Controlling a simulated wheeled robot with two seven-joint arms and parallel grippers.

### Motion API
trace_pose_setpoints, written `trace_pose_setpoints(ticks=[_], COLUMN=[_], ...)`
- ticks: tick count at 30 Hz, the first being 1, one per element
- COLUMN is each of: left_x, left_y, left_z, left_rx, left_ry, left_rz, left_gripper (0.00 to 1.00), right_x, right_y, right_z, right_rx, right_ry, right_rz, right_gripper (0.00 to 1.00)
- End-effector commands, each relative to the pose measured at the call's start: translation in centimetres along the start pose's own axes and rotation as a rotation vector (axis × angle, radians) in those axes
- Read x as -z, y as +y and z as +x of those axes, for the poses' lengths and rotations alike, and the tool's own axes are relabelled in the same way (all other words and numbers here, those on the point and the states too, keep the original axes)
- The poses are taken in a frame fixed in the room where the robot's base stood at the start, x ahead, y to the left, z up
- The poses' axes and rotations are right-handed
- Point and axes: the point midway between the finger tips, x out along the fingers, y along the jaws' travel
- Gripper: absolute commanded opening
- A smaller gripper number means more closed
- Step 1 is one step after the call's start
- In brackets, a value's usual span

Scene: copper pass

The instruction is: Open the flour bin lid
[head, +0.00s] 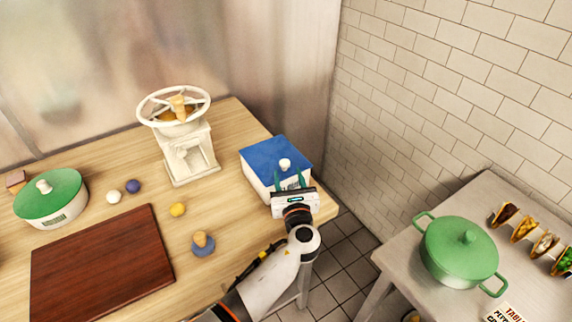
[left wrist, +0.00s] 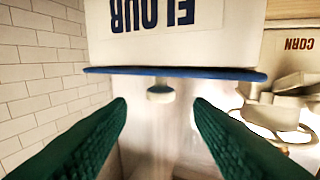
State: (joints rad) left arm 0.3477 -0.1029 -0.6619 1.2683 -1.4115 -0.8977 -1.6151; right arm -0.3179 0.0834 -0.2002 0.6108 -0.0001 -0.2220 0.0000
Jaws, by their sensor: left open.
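The flour bin (head: 258,182) is a white box at the table's right corner, with its blue lid (head: 262,153) shut on it. A white knob (head: 285,163) stands on the lid. My left gripper (head: 290,181) is open at the near side of the bin, its green fingers close to the knob. In the left wrist view the picture is upside down: the FLOUR label (left wrist: 152,15), the blue lid edge (left wrist: 175,73) and the knob (left wrist: 160,93) show. The knob appears between the open fingertips (left wrist: 160,108), with a gap on each side. My right gripper is not in view.
A white hand-wheel mill (head: 190,155) stands left of the bin. A cutting board (head: 100,268), a green-lidded pot (head: 50,198) and small items lie further left. A side table with a green pot (head: 458,252) and tacos is at right, across a floor gap. A tiled wall is behind.

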Motion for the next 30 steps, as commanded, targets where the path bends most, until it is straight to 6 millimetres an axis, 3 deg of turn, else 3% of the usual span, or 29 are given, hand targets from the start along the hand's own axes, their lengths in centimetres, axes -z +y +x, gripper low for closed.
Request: trace_pose_setpoints(ticks=[3,9,19,27,30], left_x=[0.1,0.0,-0.1,-0.1,-0.1], left_y=[0.0,0.0,0.0,0.0,0.0], left_z=[2.1,4.0,4.3,4.3,4.3], left_rx=[0.001,0.000,0.000,0.000,0.000], left_ry=[0.000,0.000,-0.002,-0.002,-0.002], left_rz=[0.002,0.000,-0.002,-0.001,-0.001], left_gripper=[0.47,0.47,0.47,0.04,0.00], right_x=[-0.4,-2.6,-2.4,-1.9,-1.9], right_y=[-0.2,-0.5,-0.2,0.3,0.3], right_z=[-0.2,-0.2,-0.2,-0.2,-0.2], right_rx=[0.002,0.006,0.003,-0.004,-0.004], right_ry=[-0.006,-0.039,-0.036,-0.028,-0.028], right_rz=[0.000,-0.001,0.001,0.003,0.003], right_gripper=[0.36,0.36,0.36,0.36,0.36])
